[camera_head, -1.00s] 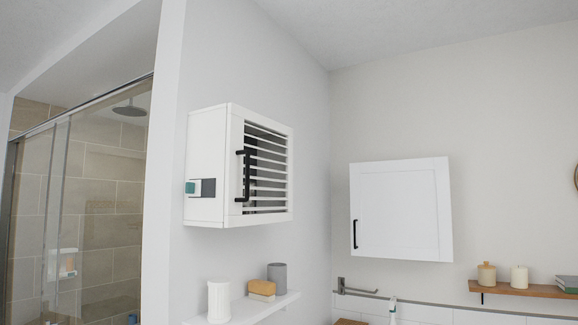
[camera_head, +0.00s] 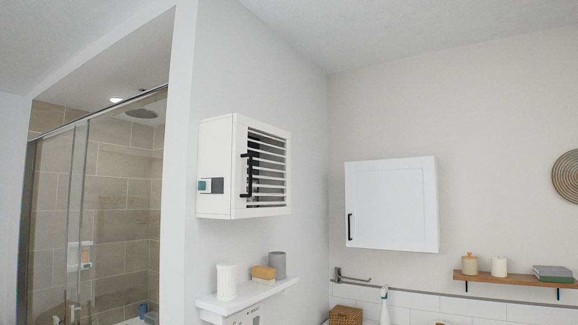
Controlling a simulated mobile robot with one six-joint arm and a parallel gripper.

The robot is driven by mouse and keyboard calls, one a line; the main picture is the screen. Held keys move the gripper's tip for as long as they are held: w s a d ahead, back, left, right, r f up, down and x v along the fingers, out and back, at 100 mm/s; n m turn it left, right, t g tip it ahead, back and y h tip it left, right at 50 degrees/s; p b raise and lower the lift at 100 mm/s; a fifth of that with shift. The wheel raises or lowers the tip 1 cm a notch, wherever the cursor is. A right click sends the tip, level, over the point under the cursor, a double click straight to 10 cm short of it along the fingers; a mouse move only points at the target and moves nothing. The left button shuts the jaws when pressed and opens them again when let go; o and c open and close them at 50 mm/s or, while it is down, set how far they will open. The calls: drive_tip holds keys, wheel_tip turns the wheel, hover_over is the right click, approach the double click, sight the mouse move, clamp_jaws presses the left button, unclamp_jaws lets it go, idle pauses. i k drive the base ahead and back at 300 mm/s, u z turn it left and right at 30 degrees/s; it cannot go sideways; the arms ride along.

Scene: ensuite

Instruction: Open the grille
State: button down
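The grille (camera_head: 270,170) is a slatted white front on a white wall box (camera_head: 215,158), mounted on the wall left of the room's corner. A black vertical bar handle (camera_head: 249,175) is on the grille's left side. The grille looks closed against the box. A small panel with a teal part and a grey part (camera_head: 210,186) is on the box's left side. My gripper is not in view.
A white shelf (camera_head: 240,302) below the box holds a white ribbed cup, a tan block and a grey cup. A white cabinet (camera_head: 391,205) hangs on the right wall. A glass shower (camera_head: 100,200) is at left. A wooden shelf (camera_head: 512,279) is at right.

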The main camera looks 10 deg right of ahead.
sight(240, 195)
drive_tip(key=k, duration=0.4)
drive_tip(key=u, duration=0.2)
drive_tip(key=i, duration=0.95)
drive_tip(key=u, duration=0.15)
drive_tip(key=k, duration=0.2)
drive_tip(key=u, duration=0.95)
